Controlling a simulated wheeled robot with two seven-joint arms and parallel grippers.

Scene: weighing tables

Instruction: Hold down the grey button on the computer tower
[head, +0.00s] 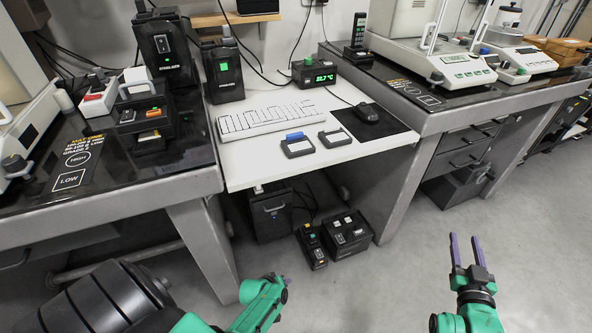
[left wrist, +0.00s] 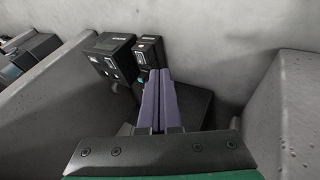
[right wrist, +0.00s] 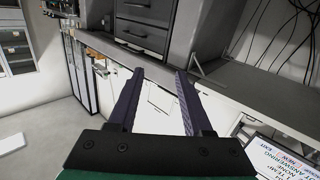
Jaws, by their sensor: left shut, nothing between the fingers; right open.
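The computer tower (head: 272,216) is a black box on the floor under the white desk, beside its left end. A small light spot shows at its top front edge; I cannot tell if this is the grey button. In the left wrist view a dark box (left wrist: 197,103), probably the tower, lies behind and right of the fingers. My left gripper (left wrist: 158,72) is shut and empty; I cannot tell whether its tips touch the tower. My right gripper (head: 465,238) is open and empty over bare floor, far right of the tower.
Two black boxes with buttons, a narrow one (head: 311,246) and a wider one (head: 347,233), stand right of the tower. The white desk (head: 240,171) overhangs it. The left table (head: 190,184) and right table (head: 418,122) flank the desk. The floor in front is clear.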

